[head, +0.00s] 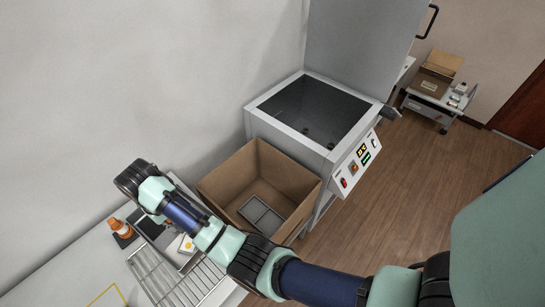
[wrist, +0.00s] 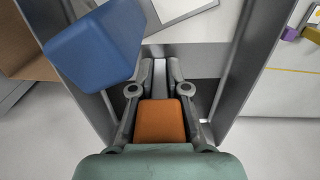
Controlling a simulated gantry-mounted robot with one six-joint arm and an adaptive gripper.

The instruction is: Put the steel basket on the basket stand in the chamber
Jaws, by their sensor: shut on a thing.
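In the wrist view my gripper (wrist: 160,85) is shut on a narrow grey metal strip, which appears to be part of the steel basket (wrist: 159,78). Long grey metal bars run along both sides of the fingers, with a dark area between them. In the head view my arm reaches over the table at the lower left, and its wrist hides the fingertips and most of what they hold. The chamber (head: 322,113) stands beyond the cardboard box with its lid raised. Its dark interior shows small fittings on the floor; I cannot make out the basket stand clearly.
An open cardboard box (head: 223,187) with a flat grey tray (head: 261,215) inside stands between the table and chamber. A wire rack (head: 172,281) and an orange-topped object (head: 118,226) are on the table. A blue block (wrist: 95,45) shows close in the wrist view.

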